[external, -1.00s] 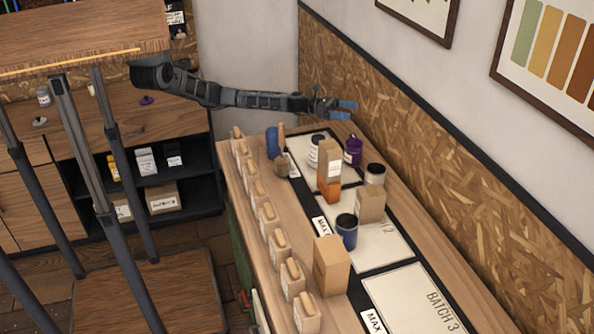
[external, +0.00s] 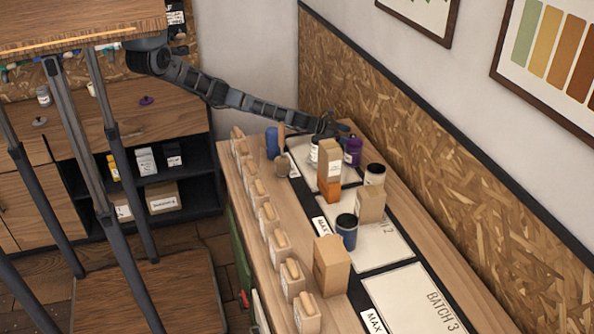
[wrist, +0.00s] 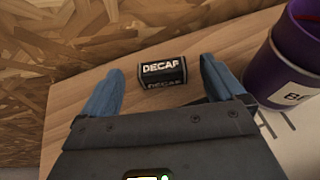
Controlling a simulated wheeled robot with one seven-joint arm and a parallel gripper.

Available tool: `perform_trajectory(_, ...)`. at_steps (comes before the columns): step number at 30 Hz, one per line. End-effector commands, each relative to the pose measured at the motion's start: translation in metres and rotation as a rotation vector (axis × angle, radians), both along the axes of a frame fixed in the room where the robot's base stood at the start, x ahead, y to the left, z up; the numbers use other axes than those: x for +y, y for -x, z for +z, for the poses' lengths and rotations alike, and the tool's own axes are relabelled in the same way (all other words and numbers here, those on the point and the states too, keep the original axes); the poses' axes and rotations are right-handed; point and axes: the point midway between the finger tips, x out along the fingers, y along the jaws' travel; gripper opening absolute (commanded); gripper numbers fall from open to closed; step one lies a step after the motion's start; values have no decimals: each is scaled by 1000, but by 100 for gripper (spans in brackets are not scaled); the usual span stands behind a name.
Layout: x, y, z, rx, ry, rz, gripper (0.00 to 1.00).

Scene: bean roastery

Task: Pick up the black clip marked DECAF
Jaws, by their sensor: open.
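The black clip marked DECAF (wrist: 163,73) lies on the wooden counter, its white lettering facing up toward the wrist camera. It sits between and just beyond the two blue fingertips of my gripper (wrist: 158,88), which is open with nothing held. In the external view my gripper (external: 335,127) is low over the far end of the counter, near the wall. The clip cannot be made out there, hidden by the gripper or the containers.
A purple container (wrist: 293,60) stands close to the right finger; it also shows in the external view (external: 352,151). A chipboard wall panel (wrist: 60,30) rises behind the clip. Cartons and jars, including a tall brown carton (external: 329,160), stand nearer along the counter (external: 440,240).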

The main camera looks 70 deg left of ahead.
Motion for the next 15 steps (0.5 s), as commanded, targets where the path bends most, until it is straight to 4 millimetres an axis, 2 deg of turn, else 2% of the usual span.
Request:
perform_trajectory(6, -6, -22, -11, 1, 0, -1, 96)
perform_trajectory(15, -7, -27, -12, 0, 1, 0, 96)
